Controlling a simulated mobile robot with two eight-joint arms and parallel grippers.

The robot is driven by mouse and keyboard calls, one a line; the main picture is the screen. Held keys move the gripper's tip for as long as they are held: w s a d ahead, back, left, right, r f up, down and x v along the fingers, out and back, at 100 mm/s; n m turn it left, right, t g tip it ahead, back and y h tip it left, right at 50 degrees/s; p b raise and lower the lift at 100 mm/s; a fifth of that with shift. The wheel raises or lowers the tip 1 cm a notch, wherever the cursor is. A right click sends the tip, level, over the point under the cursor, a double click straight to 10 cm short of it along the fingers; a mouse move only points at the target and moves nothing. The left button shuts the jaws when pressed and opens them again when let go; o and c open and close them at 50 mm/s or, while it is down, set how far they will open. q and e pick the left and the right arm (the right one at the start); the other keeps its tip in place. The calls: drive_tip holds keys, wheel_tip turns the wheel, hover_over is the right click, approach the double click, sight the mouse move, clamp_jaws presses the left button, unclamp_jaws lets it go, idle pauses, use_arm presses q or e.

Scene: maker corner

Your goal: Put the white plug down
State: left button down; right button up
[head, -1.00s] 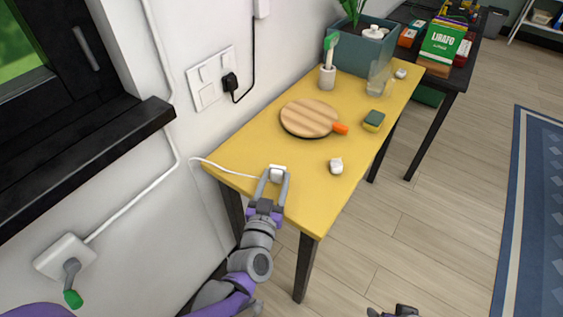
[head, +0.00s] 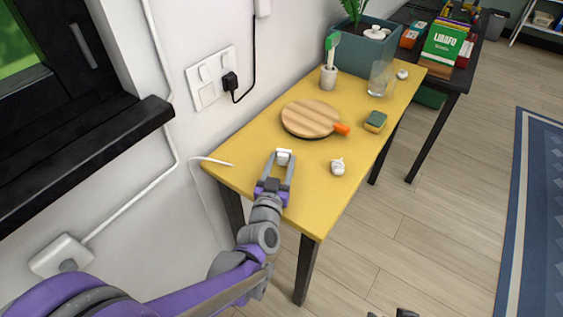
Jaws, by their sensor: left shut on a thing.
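The white plug (head: 283,155) is between the fingertips of my left gripper (head: 282,162), which is shut on it. The gripper is over the near-left part of the yellow table (head: 240,150), and I cannot tell if the plug touches the tabletop. A white cord (head: 212,161) comes over the table's left edge towards the plug; its stretch near the gripper does not show. At the bottom edge a small dark piece of my right arm may show; its gripper cannot be made out.
A small white object (head: 337,167) is to the right. A sponge (head: 375,121), a glass (head: 381,76) and a brush cup (head: 328,77) stand farther back. A wall socket (head: 212,80) is at left.

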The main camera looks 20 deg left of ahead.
use_arm(q)
drive_tip(key=shift+s+d+f, duration=0.1)
drive_tip(key=shift+s+f, duration=0.1)
drive_tip(key=shift+f, duration=0.25)
drive_tip(key=shift+c, duration=1.3)
unclamp_jaws()
drive_tip(key=shift+b, duration=0.3)
drive_tip(key=shift+r+p, duration=0.35)
drive_tip(key=shift+s+r, duration=0.15)
drive_tip(key=shift+s, duration=0.1)
drive_tip(key=s+p, duration=0.1)
drive_tip(key=s, duration=1)
drive_tip(key=shift+d+r, duration=0.15)
drive_tip(key=shift+s, duration=0.15)
